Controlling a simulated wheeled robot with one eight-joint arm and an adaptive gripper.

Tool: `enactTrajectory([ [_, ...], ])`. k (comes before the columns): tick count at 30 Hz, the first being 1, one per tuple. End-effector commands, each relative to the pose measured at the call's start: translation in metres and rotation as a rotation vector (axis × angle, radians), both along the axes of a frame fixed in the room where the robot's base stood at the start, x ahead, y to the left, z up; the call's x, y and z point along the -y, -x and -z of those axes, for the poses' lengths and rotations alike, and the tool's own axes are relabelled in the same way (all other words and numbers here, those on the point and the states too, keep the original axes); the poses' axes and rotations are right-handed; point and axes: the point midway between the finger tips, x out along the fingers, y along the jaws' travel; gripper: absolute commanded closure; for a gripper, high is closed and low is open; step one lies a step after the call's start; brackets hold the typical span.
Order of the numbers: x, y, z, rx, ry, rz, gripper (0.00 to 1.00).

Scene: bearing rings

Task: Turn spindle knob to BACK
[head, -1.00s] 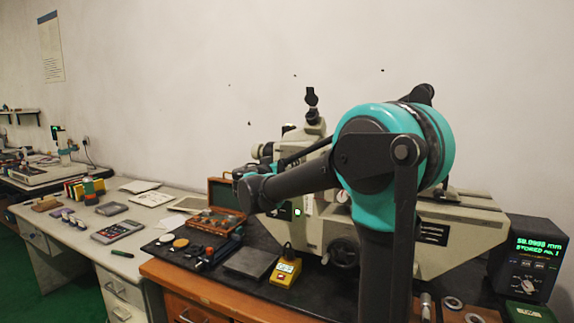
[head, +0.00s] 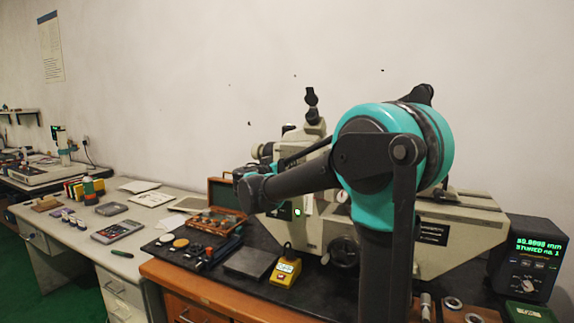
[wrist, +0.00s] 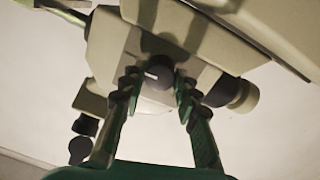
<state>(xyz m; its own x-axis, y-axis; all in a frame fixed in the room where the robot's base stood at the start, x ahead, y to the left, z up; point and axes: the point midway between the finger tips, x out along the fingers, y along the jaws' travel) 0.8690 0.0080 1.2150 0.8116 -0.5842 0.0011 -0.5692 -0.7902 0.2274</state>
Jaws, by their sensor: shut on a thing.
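The spindle knob (wrist: 159,77) is a small dark round knob with a white mark in the wrist view. Its mark lies roughly level and to the left of the knob's middle. My gripper (wrist: 158,82) has its two fingers on either side of the knob and is shut on it. The knob sits on the beige measuring machine (wrist: 110,45), which also shows in the head view (head: 465,215). In the head view my arm covers part of the machine, and the knob cannot be made out there. Any position labels cannot be read.
A black readout box (head: 528,262) with green digits stands at the right. A yellow gauge (head: 284,272), a flat dark plate (head: 249,262) and an open wooden case (head: 222,194) lie left of the machine. A grey desk (head: 60,235) stands further left.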

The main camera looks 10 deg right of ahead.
Motion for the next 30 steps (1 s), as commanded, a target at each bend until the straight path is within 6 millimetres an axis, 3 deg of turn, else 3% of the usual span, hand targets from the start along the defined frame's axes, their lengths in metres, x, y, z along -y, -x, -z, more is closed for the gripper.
enactTrajectory([
  [8, -0.0001, 0.0001, 0.0003, -0.088, 0.131, 0.0, 0.98],
  [30, 0.0001, 0.0004, 0.0008, -0.475, 0.711, -0.002, 0.98],
])
